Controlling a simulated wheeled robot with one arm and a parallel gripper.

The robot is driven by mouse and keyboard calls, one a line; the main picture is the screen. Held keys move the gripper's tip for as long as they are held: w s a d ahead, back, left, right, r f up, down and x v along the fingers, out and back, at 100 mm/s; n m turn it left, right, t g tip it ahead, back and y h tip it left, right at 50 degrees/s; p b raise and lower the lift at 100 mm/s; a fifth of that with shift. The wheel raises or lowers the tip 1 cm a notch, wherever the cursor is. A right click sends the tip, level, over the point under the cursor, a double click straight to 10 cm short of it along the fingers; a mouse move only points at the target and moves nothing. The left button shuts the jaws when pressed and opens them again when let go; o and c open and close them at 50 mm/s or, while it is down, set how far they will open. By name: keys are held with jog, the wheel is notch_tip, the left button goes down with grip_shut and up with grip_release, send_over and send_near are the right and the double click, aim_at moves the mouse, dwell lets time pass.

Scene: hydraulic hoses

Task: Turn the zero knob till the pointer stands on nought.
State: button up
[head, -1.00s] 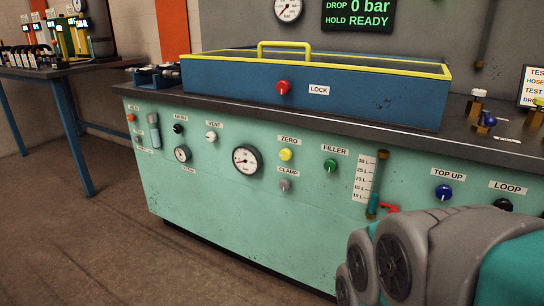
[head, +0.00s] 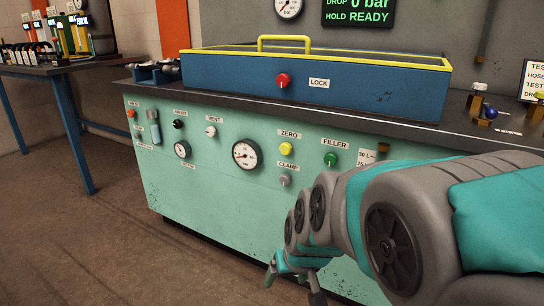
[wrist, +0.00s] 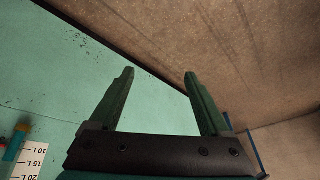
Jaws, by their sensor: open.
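The yellow zero knob (head: 286,149) sits on the green panel under its ZERO label (head: 289,134). The knob and gauge are not in the wrist view.
Below the zero knob is the grey clamp knob (head: 285,180); to the right is the green filler knob (head: 331,159). My arm hides the panel's right part. A blue box with a red lock knob (head: 283,80) stands on the bench top. The floor (head: 80,240) at left is clear.

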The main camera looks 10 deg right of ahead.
jog(key=w+a+r+t+h+b, duration=0.15)
jog(key=w+t, duration=0.45)
jog(key=w, duration=1.4)
jog(key=m+t+h+b, duration=0.4)
jog(key=t+h, duration=0.5)
jog(key=h, duration=0.3)
send_near(284, 150)
jog(key=x, duration=0.2)
jog(key=shift+y, duration=0.25)
jog(key=shift+x, duration=3.65)
jog(key=shift+s+r, duration=0.1)
jog(key=shift+r, duration=0.05)
jog(key=shift+c, duration=0.4)
grip_shut()
